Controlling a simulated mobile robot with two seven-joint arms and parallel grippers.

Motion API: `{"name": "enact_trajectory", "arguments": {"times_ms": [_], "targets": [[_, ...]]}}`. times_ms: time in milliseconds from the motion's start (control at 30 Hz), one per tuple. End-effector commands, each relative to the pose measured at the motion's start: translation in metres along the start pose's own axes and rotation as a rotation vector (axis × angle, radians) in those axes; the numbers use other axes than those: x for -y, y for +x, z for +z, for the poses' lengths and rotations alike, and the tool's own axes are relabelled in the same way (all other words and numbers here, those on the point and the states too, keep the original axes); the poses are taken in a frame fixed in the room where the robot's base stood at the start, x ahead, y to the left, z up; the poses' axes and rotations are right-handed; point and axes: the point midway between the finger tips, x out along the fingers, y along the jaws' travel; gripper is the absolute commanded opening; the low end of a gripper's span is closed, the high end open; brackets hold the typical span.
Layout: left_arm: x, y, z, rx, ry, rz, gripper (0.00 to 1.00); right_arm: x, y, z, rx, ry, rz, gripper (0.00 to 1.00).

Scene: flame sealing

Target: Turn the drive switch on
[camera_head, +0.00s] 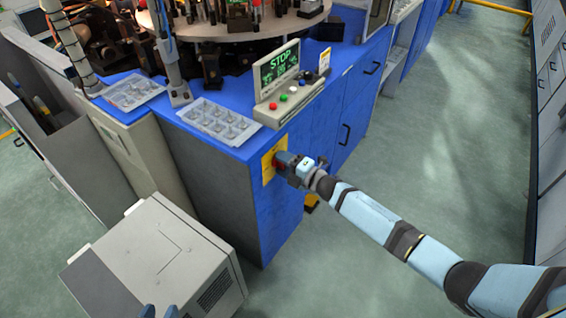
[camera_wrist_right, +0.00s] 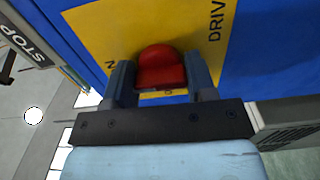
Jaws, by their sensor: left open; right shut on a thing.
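The drive switch is a red knob (camera_wrist_right: 160,68) on a yellow plate (camera_wrist_right: 105,35) lettered "DRIV", fixed to the blue cabinet. In the head view the plate (camera_head: 267,168) is on the cabinet's side near its corner, and the knob is mostly covered by my gripper. My right gripper (camera_wrist_right: 163,80) is shut on the red knob, one finger on each side of it. It also shows in the head view (camera_head: 283,161).
A control panel (camera_head: 277,110) with a screen reading STOP and several coloured buttons stands on the blue cabinet above the switch. Plastic trays (camera_head: 205,109) lie left of it. A grey box (camera_head: 160,250) stands at lower left. Open floor (camera_head: 430,130) lies to the right.

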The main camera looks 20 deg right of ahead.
Motion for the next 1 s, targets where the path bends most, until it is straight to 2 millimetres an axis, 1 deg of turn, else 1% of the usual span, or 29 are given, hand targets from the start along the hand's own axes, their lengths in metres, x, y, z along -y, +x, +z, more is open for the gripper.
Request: {"name": "enact_trajectory", "arguments": {"times_ms": [233,267,300,367,633,733,867,967,1000], "targets": [[0.0,0.0,0.0,0.0,0.0,0.0,0.43,0.001,0.0,0.0,0.001,0.003,-0.001,0.27],[0.0,0.0,0.0,0.0,0.0,0.0,0.43,0.001,0.0,0.0,0.001,0.003,-0.001,0.53],[0.0,0.0,0.0,0.0,-0.001,0.0,0.43,0.001,0.0,0.0,0.001,0.003,-0.001,0.62],[0.0,0.0,0.0,0.0,-0.001,0.0,0.43,0.001,0.0,0.0,0.001,0.002,-0.001,0.76],[0.0,0.0,0.0,0.0,-0.001,0.0,0.43,0.0,-0.001,0.0,0.001,0.001,0.0,0.77],[0.0,0.0,-0.001,0.0,-0.001,0.0,0.43,0.0,-0.006,0.0,0.001,0.001,0.0,0.77],[0.0,-0.002,-0.003,0.002,0.001,-0.001,0.43,0.0,-0.025,0.0,0.001,0.001,-0.002,0.77],[0.0,-0.002,-0.003,0.005,0.002,-0.002,0.43,0.0,-0.048,0.0,0.001,0.001,-0.003,0.77],[0.0,-0.002,-0.003,0.007,0.003,-0.002,0.43,0.0,-0.058,0.0,0.002,0.001,-0.004,0.77]]}}
